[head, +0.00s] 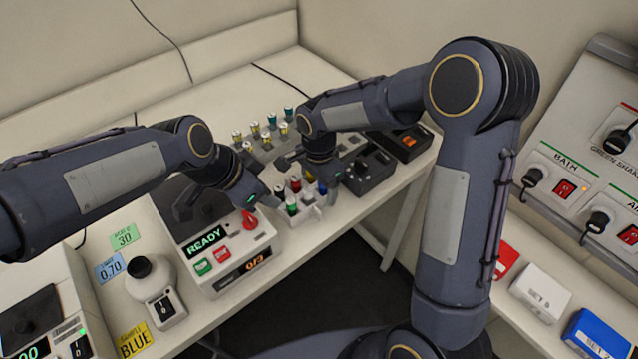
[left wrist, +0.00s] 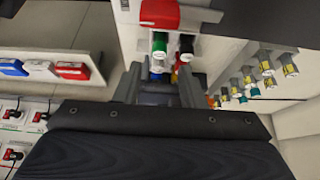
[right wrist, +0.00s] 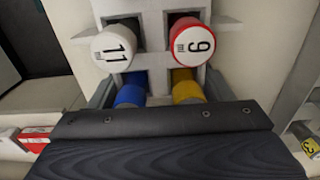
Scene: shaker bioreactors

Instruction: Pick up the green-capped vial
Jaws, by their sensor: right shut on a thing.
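The green-capped vial (head: 291,208) stands in a small white rack (head: 312,213) at the bench's front edge, beside black- and red-capped vials. In the left wrist view the green cap (left wrist: 159,42) lies just beyond my left gripper (left wrist: 160,80). That gripper is open and empty; in the head view it (head: 268,198) is left of the rack. My right gripper (right wrist: 157,92) is shut on the rack, its fingers either side of the part with the blue-capped (right wrist: 130,95) and yellow-capped (right wrist: 187,88) vials. White "11" (right wrist: 113,47) and red "9" (right wrist: 191,42) caps show beyond.
A back rack (head: 262,150) holds several vials with yellow and teal bands. Open floor (head: 330,275) lies in front.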

